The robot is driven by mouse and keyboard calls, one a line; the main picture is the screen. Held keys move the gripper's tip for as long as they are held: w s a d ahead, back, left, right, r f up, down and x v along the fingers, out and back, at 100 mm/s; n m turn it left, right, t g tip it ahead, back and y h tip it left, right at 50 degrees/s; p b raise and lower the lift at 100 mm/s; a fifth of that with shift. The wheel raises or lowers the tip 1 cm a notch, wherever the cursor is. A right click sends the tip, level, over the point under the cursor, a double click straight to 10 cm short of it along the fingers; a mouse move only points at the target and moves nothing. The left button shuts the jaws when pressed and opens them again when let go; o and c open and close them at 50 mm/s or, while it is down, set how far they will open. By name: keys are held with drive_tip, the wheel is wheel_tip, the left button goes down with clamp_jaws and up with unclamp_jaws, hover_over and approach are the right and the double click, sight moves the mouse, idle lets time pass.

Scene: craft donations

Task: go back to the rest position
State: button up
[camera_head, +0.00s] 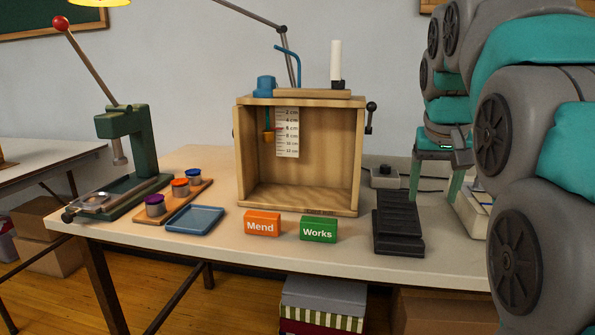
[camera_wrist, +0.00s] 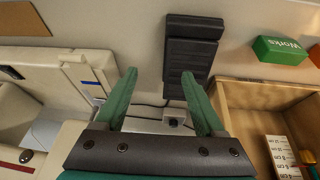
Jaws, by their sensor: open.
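My gripper (camera_head: 434,190) hangs at the right of the table in the head view, with its two green fingers pointing down. The fingers are apart and nothing is between them. In the wrist view my gripper (camera_wrist: 159,78) also shows open and empty. The black pedal (camera_head: 398,222) lies just left of and in front of the fingers in the head view. It also shows beyond the fingertips in the wrist view (camera_wrist: 191,50). My arm covers the right side of the head view and hides part of the table there.
An open wooden box (camera_head: 242,170) stands mid-table, with an orange Mend block (camera_head: 262,224) and green Works block (camera_head: 318,230) before it. A green press (camera_head: 125,150), paint pots and blue tray (camera_head: 195,219) are left. A white machine (camera_wrist: 50,70) stands close to the fingers.

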drive_tip(key=shift+s+a+f, duration=0.15)
drive_tip(key=shift+f, duration=0.25)
drive_tip(key=s+a+f+n+g+y, duration=0.1)
drive_tip(key=s+a+f+g, duration=0.2)
drive_tip(key=s+f, duration=1.1)
drive_tip(key=s+a+f+n+g, duration=0.1)
drive_tip(key=s+a+f, duration=0.5)
drive_tip(key=s+f, duration=0.8)
drive_tip(key=s+g, duration=0.1)
drive_tip(key=s, duration=0.1)
drive_tip(key=shift+s+n+g+y, duration=0.4)
